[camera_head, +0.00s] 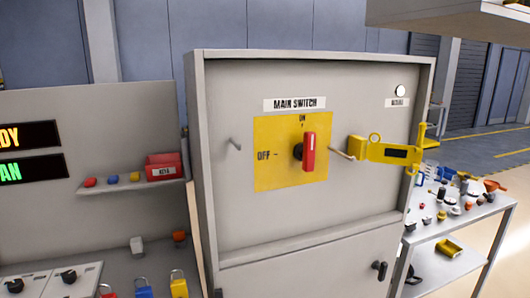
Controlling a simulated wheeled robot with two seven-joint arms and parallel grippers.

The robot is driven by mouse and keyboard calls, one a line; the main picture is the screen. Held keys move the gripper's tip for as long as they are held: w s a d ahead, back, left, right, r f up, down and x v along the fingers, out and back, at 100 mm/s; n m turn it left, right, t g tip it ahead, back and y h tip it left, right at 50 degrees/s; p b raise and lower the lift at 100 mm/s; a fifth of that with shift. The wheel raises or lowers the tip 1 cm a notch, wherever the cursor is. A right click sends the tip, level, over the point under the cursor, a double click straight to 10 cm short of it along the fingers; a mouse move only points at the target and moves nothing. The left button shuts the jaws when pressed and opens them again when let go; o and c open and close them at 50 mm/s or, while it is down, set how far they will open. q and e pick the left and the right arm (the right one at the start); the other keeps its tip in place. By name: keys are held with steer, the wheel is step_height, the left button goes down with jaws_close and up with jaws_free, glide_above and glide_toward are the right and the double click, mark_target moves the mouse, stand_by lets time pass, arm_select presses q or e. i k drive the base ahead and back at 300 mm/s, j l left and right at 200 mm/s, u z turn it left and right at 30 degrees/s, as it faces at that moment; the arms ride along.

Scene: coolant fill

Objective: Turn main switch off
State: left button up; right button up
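The main switch is a red handle (309,151) on a yellow plate (272,170), under a "MAIN SWITCH" label on a grey cabinet (232,95). The handle stands upright, in line with the "ON" mark above it. The "OFF" mark is on the left of the plate. Neither of my grippers shows in the head view.
A yellow hasp-like bracket (390,153) sticks out at the cabinet's right side. Small pegs flank the switch plate. A side table (480,225) with many small parts stands at right. Padlocks (179,285) and a red box (163,166) are at left. An overhead shelf (450,18) juts in at top right.

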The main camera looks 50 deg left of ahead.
mark_target(305, 151)
steer(key=u, duration=1.35)
